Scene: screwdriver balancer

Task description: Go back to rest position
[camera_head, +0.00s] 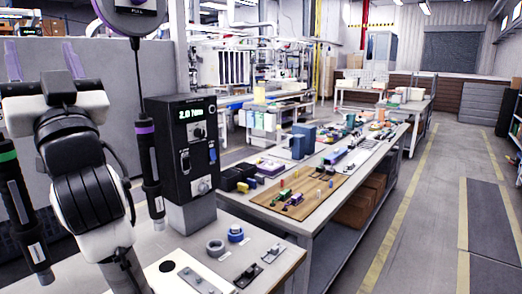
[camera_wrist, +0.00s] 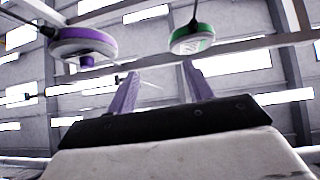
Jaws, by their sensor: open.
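My gripper (camera_head: 40,45) is raised at the upper left of the head view, its two purple fingers pointing up in front of a grey partition. In the wrist view my gripper (camera_wrist: 160,68) is open, with nothing between the fingers. A purple-banded screwdriver (camera_head: 149,165) hangs upright on a cord to the right of my arm, apart from the gripper. A green-banded screwdriver (camera_head: 20,205) is at the left edge, tilted. The purple balancer (camera_head: 135,18) is partly cut off at the top; it also shows overhead in the wrist view (camera_wrist: 83,46), left of a green balancer (camera_wrist: 192,40).
A black controller (camera_head: 183,145) reading 2.0 Nm stands on the near bench (camera_head: 225,270), close to the purple-banded screwdriver. A blue roll (camera_head: 235,234) and a grey roll (camera_head: 215,248) lie there. A long cluttered table (camera_head: 310,218) extends behind. The right aisle floor is clear.

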